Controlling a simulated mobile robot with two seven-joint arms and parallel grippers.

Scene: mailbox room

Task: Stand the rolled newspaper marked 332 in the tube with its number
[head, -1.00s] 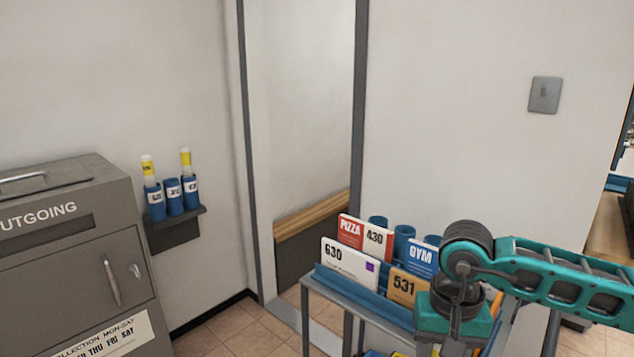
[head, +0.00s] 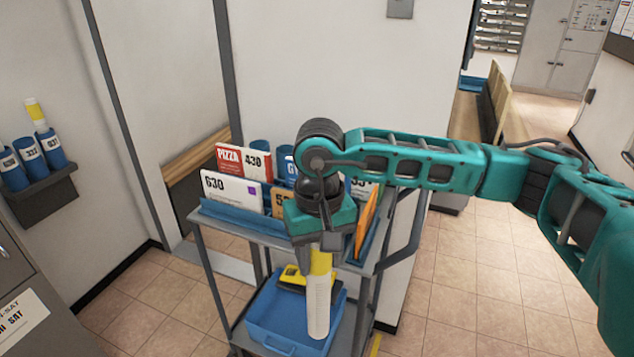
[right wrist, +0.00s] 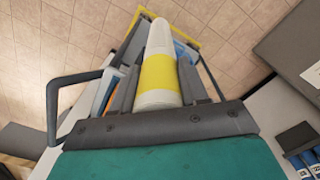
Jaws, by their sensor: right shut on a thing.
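A white rolled newspaper with a yellow band (head: 318,305) hangs upright below my right gripper (head: 320,246), which is shut on its upper end. In the right wrist view the roll (right wrist: 157,80) lies between the two dark fingers (right wrist: 158,88); no number on it is readable. Three blue tubes stand on a dark wall shelf (head: 42,198) at the left: a left tube (head: 13,178), a middle tube (head: 32,163) and a right tube (head: 53,156). Their labels are too small to read surely. My left gripper is not in view.
A cart (head: 222,222) with upright mail, including a card marked 630 (head: 230,190), is beneath my right arm. Its lower shelf holds a blue bin (head: 270,318) with a yellow-black item. A grey mailbox (head: 12,300) stands lower left. Floor between is clear.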

